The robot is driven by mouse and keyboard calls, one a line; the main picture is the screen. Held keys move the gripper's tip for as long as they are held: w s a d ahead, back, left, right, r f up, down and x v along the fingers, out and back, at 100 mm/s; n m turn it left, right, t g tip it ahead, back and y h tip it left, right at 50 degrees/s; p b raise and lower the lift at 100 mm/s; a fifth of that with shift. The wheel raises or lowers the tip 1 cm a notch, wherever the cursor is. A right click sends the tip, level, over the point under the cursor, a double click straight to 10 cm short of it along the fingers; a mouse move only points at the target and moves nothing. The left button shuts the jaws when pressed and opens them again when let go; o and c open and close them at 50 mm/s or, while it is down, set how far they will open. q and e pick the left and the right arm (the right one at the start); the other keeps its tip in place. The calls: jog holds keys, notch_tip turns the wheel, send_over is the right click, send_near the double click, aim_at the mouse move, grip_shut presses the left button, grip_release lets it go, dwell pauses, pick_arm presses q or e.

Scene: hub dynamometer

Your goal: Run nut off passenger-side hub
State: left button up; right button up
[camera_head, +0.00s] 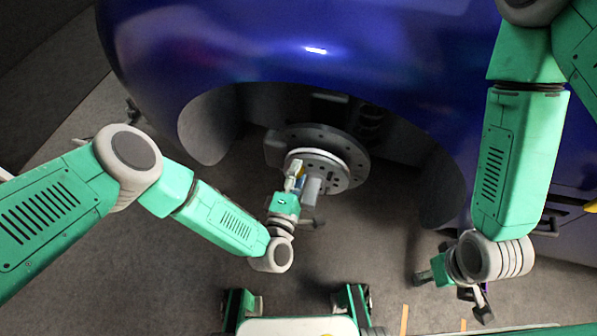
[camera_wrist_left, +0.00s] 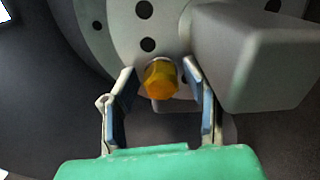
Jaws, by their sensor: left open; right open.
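The round metal hub (camera_head: 335,172) sits inside the wheel arch of the blue car. The left wrist view shows its pale face with several dark holes (camera_wrist_left: 125,20). An orange-yellow hex nut (camera_wrist_left: 162,82) is on this face. My left gripper (camera_head: 296,176) is open at the hub. Its two blue-padded fingers (camera_wrist_left: 160,95) lie on either side of the nut, with visible gaps. A grey block-like part (camera_wrist_left: 265,60) juts out from the hub close to the right finger. My right gripper (camera_head: 424,278) is open, low at the right and away from the hub; its fingertips are small and dark here.
The blue car body (camera_head: 300,40) overhangs the hub, and the wheel arch edge curves down on both sides. The grey floor (camera_head: 170,280) is clear at the lower left. Orange strips (camera_head: 405,318) mark the floor at the bottom.

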pick_arm(q)
jog(key=m+p, duration=0.1)
jog(key=m, duration=0.4)
jog(key=shift+r, duration=0.1)
jog(key=m+p, duration=0.1)
jog(key=m, duration=0.5)
jog(key=shift+a+m+p, duration=0.1)
jog(key=shift+m+p, duration=0.25)
jog(key=shift+m, duration=0.05)
jog(key=m, duration=0.6)
jog(key=shift+p, duration=0.35)
jog(key=m, duration=0.5)
jog(key=shift+w+a+f, duration=0.1)
jog(key=shift+a+f, duration=0.1)
